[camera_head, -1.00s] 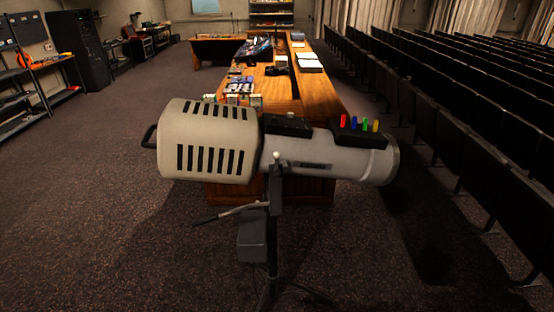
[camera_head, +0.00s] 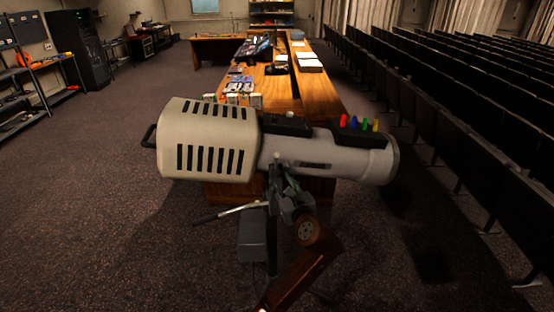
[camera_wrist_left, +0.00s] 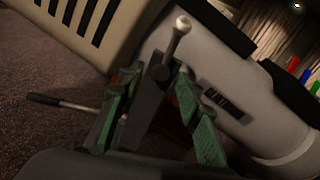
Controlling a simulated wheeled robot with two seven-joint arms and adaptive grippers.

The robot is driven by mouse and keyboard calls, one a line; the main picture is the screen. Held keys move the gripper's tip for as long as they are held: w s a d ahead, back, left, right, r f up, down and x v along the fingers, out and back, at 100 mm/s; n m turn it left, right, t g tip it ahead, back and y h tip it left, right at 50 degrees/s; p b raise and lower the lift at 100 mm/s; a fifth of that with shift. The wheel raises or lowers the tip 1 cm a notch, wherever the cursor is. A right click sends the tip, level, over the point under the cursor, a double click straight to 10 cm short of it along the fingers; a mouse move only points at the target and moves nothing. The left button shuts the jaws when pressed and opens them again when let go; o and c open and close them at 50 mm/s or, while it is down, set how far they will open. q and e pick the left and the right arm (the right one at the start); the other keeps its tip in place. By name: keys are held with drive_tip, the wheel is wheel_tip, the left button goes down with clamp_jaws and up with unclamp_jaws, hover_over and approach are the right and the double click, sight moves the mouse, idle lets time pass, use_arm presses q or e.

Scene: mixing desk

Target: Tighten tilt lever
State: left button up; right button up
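A large spotlight (camera_head: 325,158) with a vented rear housing stands on a stand in front of me. A small pale lever with a rounded end (camera_head: 277,157), seemingly the tilt lever, sits at the bracket on its near side; it also shows in the left wrist view (camera_wrist_left: 177,38). My left gripper (camera_head: 282,175) is at the bracket just below the lever's tip. In the left wrist view its green-padded fingers (camera_wrist_left: 160,85) are apart, one on each side of the grey bracket and lever base. Contact cannot be told. My right gripper is not in view.
A thin handle with a dark grip (camera_head: 228,213) sticks out left below the spotlight. A grey box (camera_head: 252,240) hangs on the stand. A wooden desk (camera_head: 318,85) stands behind, with rows of seats (camera_head: 455,110) at right. The carpet at left is clear.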

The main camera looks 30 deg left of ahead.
sight(277, 159)
use_arm(q)
drive_tip(key=shift+m+y, duration=0.5)
drive_tip(key=shift+m, duration=0.1)
drive_tip(key=w+a+r, duration=0.1)
drive_tip(key=w, duration=0.1)
drive_tip(key=w+a+r, duration=0.1)
drive_tip(key=a, duration=0.1)
drive_tip(key=w+a+r, duration=0.2)
drive_tip(key=shift+w+a, duration=0.2)
drive_tip(key=shift+w, duration=0.1)
clamp_jaws()
